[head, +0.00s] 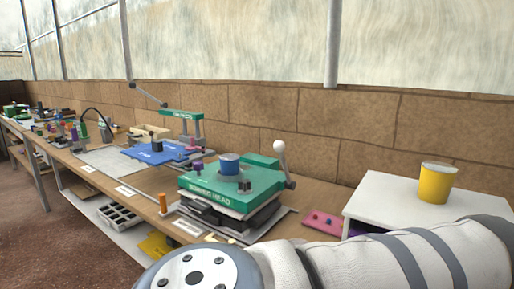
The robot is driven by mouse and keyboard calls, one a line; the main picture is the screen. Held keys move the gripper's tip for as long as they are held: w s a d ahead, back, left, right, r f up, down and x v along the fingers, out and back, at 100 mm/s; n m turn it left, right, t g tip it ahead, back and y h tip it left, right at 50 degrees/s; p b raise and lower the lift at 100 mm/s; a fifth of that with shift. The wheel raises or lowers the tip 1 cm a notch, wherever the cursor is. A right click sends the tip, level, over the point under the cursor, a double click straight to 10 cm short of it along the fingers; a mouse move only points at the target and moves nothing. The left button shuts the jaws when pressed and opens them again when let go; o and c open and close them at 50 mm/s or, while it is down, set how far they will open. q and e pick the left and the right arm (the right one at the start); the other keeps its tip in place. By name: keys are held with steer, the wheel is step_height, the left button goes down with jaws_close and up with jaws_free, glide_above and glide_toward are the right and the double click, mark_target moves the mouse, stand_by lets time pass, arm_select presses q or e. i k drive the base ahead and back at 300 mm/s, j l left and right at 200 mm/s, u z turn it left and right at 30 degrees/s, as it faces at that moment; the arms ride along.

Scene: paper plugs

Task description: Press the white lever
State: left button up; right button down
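The white lever (281,159) stands upright at the right side of a green machine on the bench, with a round white knob (279,146) at its top. Its lower end meets a dark pivot at the machine's side. The green machine (255,186) has lettering on its front edge and a blue cup-like part (230,164) on top. A white-sleeved arm of mine crosses the lower right, in front of the bench. Neither of my grippers shows, and nothing is seen touching the lever.
A yellow cup (436,183) stands on a white table (380,206) to the right. A pink plate (322,222) lies between it and the machine. A second press (182,127) with a blue plate (156,152) stands farther back. Several small items crowd the far bench; a brick wall runs behind.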

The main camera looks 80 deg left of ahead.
mark_target(278, 146)
steer(key=u, duration=2.25)
